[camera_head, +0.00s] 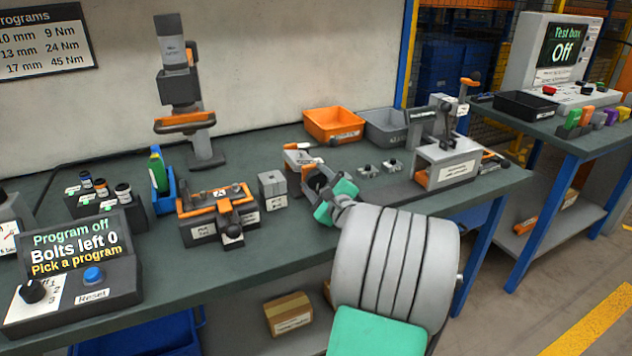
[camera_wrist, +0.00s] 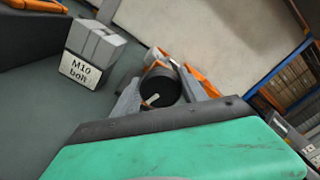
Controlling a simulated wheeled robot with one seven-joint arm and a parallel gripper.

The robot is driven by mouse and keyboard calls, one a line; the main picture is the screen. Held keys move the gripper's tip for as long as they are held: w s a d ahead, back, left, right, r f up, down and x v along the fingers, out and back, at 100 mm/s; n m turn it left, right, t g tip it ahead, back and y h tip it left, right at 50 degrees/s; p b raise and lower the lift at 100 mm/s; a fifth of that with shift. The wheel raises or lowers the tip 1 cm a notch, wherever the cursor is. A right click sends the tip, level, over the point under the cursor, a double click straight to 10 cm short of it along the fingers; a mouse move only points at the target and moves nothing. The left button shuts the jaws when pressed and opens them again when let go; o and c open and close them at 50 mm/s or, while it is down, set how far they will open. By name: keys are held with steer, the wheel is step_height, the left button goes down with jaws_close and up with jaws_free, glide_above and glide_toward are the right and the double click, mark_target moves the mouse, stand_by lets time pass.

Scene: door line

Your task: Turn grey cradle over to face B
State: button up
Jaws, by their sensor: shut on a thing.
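A grey cradle-like fixture (camera_head: 447,158) with a white label and orange edges stands at the right end of the bench; its label is too small to read. My gripper (camera_head: 318,182) is well to its left, low over the middle of the bench. In the wrist view my gripper (camera_wrist: 160,92) is shut on a black round part (camera_wrist: 163,86), one grey finger on each side. Orange and white pieces (camera_wrist: 198,84) show just behind it. I cannot tell which fixture the black part belongs to. No face letter is readable.
A grey M10 bolt block (camera_head: 272,190) stands left of my gripper; it also shows in the wrist view (camera_wrist: 95,48). Farther left is an orange-topped fixture (camera_head: 217,205). Orange (camera_head: 334,122) and grey (camera_head: 386,126) bins stand behind. Small grey parts (camera_head: 369,170) lie to the right.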

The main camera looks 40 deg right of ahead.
steer(key=shift+n+b, duration=0.45)
steer(key=shift+n, duration=1.15)
steer(key=o, duration=1.4)
steer(key=shift+c, duration=0.2)
steer(key=v, duration=0.7)
steer(key=shift+s+a, duration=0.15)
steer(key=shift+s, duration=0.25)
